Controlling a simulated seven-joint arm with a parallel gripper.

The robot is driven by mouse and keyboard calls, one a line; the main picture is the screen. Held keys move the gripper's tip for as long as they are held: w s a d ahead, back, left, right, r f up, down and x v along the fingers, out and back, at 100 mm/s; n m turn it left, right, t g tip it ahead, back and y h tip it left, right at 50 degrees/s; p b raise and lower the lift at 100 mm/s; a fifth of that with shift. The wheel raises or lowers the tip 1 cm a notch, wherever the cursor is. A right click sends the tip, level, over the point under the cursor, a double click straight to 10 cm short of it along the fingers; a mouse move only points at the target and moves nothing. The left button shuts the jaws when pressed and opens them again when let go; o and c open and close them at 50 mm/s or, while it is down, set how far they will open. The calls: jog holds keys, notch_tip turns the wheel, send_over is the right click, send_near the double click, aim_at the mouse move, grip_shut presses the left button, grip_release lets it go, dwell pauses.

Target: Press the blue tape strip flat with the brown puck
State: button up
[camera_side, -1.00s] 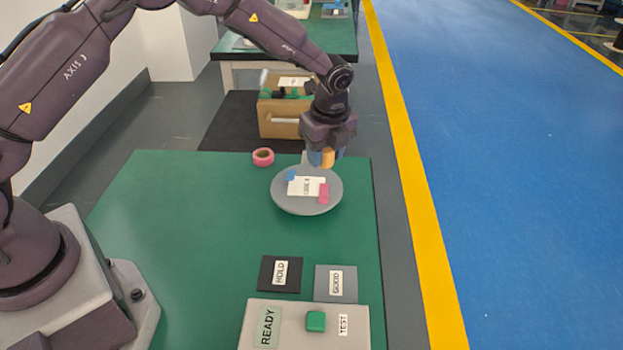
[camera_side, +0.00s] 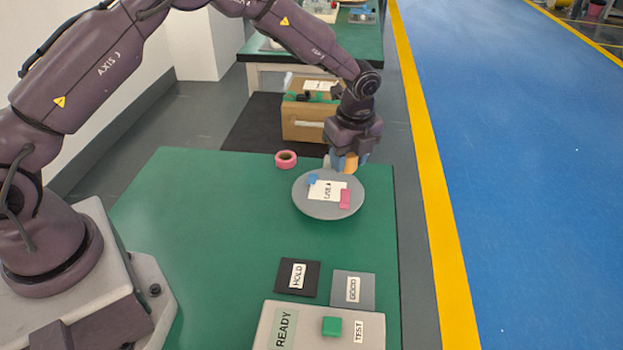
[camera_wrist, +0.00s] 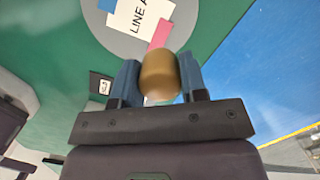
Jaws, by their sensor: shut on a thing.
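My gripper (camera_side: 347,160) is shut on the brown puck (camera_wrist: 159,74), which sits between its two blue fingers in the wrist view. The gripper and puck are at the far right edge of the round grey disc (camera_side: 315,211). The blue tape strip (camera_side: 313,179) is at the upper left corner of the white LINE A label (camera_side: 327,190) on the disc, left of the puck and apart from it. The blue strip also shows at the top edge of the wrist view (camera_wrist: 107,5), partly cut off. I cannot tell whether the strip lies flat.
A pink strip (camera_side: 345,199) is on the label's right side. A pink tape roll (camera_side: 286,159) stands behind the disc. A HOLD plate (camera_side: 283,281), a GOOD plate (camera_side: 346,300) and a READY/TEST box (camera_side: 307,325) are in front. The left of the green table is clear.

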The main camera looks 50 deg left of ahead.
send_over(311, 181)
jog(key=shift+w+d+r, duration=0.1)
jog(key=shift+d, duration=0.1)
jog(key=shift+a+f, duration=0.2)
jog(key=shift+f, duration=3.5)
jog(key=shift+r, duration=0.1)
jog(key=shift+r, duration=3.5)
